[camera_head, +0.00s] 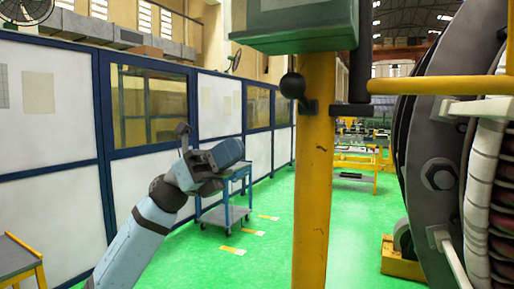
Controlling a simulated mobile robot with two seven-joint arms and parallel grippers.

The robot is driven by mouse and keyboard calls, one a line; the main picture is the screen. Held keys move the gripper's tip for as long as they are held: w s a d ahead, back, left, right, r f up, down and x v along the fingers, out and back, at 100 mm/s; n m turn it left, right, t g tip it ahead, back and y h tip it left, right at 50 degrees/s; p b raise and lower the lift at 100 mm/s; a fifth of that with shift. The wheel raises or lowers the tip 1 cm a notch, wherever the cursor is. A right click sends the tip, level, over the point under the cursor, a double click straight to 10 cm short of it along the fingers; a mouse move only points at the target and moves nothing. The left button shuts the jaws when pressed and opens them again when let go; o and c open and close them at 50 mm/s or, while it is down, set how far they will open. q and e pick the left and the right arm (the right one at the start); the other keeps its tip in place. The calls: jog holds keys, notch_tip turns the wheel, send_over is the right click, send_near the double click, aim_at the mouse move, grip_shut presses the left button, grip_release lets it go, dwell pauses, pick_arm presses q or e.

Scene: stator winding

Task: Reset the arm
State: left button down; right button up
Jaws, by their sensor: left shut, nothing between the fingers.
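My left arm comes in from the lower left and reaches up toward the middle of the view. My left gripper (182,130) is small and dark at the arm's upper end, raised in front of the wall panels. It is shut, with nothing held. It is well apart from the post and the machine. My right gripper and right arm are not in view.
A yellow post (314,170) with a grey-green box (300,27) stands in the middle. The large stator machine (445,180) fills the right side. A blue cart (224,213) stands behind my left arm. The green floor (262,262) between is clear.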

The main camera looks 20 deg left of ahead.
pick_arm(q)
jog(key=shift+s+a+f, duration=0.25)
jog(key=shift+a+f, duration=0.05)
jog(key=shift+a, duration=0.25)
jog(key=w+f+n+t+y+p, duration=0.2)
jog(key=w+f+n+t+y, duration=0.1)
jog(key=f+n+t, duration=0.65)
jog(key=w+f+n+t+y+p, duration=0.1)
jog(key=w+f+n+t+y, duration=0.15)
jog(key=f+n+t, duration=0.65)
notch_tip(320, 180, down, 15)
jog(key=s+d+n+y+p, duration=0.1)
jog(key=n+y+p, duration=0.2)
jog(key=n+y, duration=1.15)
jog(key=s+d+f+n+g+p, duration=0.1)
jog(key=s+d+f+n+g, duration=0.1)
jog(key=s+f+n+g, duration=0.2)
jog(key=s+d+f+n+g+y+p, duration=0.1)
jog(key=s+f+n+g, duration=0.4)
jog(key=s+f+n, duration=0.6)
jog(key=s+d+f+p, duration=0.1)
jog(key=s+d+f, duration=0.1)
jog(key=s+f, duration=0.6)
notch_tip(320, 180, down, 3)
jog(key=shift+d+f+y, duration=0.15)
jog(key=shift+d+y, duration=0.1)
jog(key=shift+y, duration=0.05)
